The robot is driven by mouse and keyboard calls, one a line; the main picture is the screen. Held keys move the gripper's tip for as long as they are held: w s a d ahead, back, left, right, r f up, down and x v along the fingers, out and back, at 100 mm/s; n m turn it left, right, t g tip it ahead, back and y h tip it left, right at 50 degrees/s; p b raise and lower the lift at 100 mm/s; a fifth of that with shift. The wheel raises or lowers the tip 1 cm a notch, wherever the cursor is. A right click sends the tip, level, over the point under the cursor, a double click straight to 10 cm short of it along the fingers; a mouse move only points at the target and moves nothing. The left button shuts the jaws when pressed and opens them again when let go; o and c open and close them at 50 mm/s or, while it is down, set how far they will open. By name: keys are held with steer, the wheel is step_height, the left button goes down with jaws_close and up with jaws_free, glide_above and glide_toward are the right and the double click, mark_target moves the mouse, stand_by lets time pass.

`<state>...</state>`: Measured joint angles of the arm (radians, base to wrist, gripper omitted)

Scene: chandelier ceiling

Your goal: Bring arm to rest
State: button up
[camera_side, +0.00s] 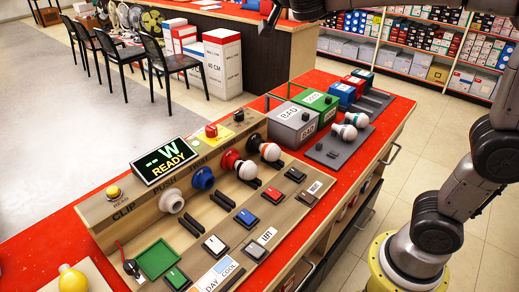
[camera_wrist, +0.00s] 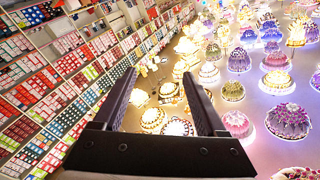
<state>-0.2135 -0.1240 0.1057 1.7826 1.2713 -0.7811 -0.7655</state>
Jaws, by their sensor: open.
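In the wrist view my gripper (camera_wrist: 158,92) is open, with its two dark fingers spread well apart and nothing between them. The fingers point away from the workbench, toward many lit chandeliers (camera_wrist: 235,92) and shelves of boxes. In the side view my arm rises at the right and leaves the picture at the top. Its gripper end is not clearly visible there. The red-topped bench (camera_side: 345,169) stands to the left of my arm, and my visible arm links are apart from it.
On the bench are a test console (camera_side: 90,212) with a "READY" display (camera_side: 163,162), bulbs, sockets and switches. A grey "BAD" box (camera_side: 293,123) and a green box (camera_side: 316,104) stand behind. Stocked shelves (camera_side: 425,50) line the back. The tiled floor (camera_side: 480,240) by my base is clear.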

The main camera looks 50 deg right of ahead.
steer(key=s+a+f+n+t+y, duration=0.1)
steer(key=s+a+n+y, duration=0.2)
steer(key=s+n+y, duration=0.25)
steer(key=s+a+f+n+y, duration=0.2)
steer(key=s+a+n+y, duration=0.15)
steer(key=s, duration=0.35)
steer(key=s+f+n+g, duration=0.1)
steer(key=s+f+g, duration=0.4)
steer(key=s+f, duration=0.4)
steer(key=s+d+f+n+g, duration=0.1)
steer(key=s+f+g, duration=0.5)
steer(key=s+f, duration=0.4)
step_height(320, 180, down, 6)
steer(key=shift+d+f+g, duration=0.25)
steer(key=shift+d+g, duration=0.05)
